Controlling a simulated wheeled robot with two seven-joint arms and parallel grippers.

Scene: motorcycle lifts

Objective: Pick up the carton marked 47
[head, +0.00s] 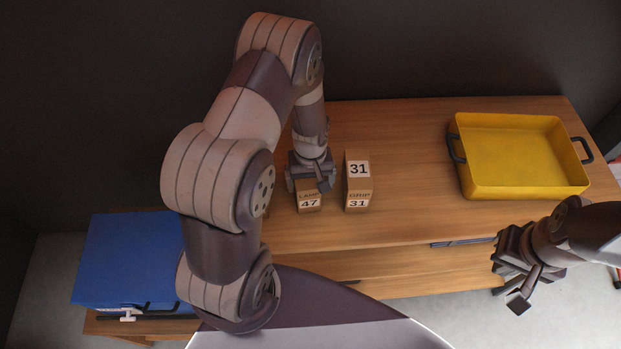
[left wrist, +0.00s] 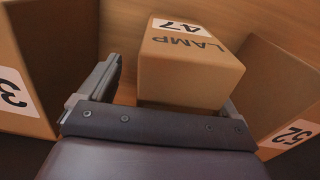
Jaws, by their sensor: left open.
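The carton marked 47 (head: 309,203) is a small brown box with a white label, standing on the wooden workbench. It also shows in the left wrist view (left wrist: 185,75), with the word LAMP under the number. My left gripper (head: 311,181) is over it from behind and open. In the left wrist view the carton lies between the two fingers, with a gap to the left finger; contact on the right is unclear. My right gripper (head: 508,284) is empty and open, in front of the bench at the right.
A carton marked 31 (head: 357,182) stands close to the right of carton 47. A carton marked 52 (left wrist: 290,100) is on the other side; my left arm hides it from the head.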

